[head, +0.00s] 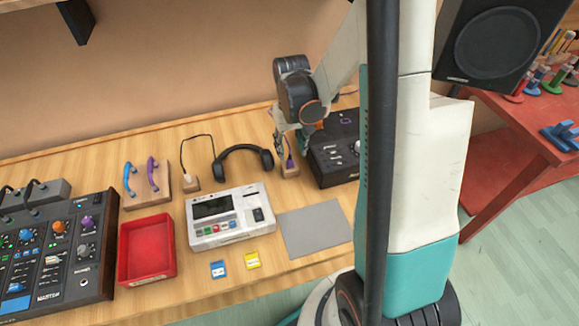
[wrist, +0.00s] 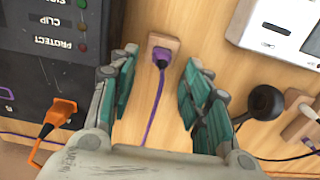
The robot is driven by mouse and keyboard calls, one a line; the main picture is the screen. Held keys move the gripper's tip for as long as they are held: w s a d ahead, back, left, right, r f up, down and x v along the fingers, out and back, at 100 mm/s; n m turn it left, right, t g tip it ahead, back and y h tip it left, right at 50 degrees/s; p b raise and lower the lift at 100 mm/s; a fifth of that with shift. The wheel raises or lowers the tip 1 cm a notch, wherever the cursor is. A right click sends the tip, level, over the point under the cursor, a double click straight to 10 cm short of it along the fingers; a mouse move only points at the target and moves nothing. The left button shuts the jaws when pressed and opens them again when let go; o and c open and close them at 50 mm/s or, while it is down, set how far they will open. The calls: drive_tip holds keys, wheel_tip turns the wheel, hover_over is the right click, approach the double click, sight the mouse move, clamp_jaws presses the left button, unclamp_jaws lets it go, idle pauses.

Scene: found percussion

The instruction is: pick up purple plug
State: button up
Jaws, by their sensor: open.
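The purple plug (wrist: 161,57) sits in a small wooden block (wrist: 169,41) on the table, and a purple cord runs from it toward my gripper. My gripper (wrist: 160,72) is open in the wrist view, its teal fingers on either side of the cord and just short of the plug, touching neither. In the head view my gripper (head: 284,143) points down over the plug (head: 290,163) and its block (head: 290,171), beside the black amplifier box. The fingers partly hide the plug there.
A black box (head: 334,159) stands close on the right, with an orange plug (wrist: 60,112) in it. Headphones (head: 243,153) and a white device (head: 229,214) lie left. A grey mat (head: 315,229) and red tray (head: 146,250) are nearer the front.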

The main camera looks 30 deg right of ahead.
sight(290, 158)
drive_tip(key=shift+w+a+f+b, duration=0.1)
drive_tip(key=shift+f+b, duration=1.2)
drive_tip(key=shift+f, duration=1.75)
drive_tip(key=shift+r, duration=0.1)
clamp_jaws()
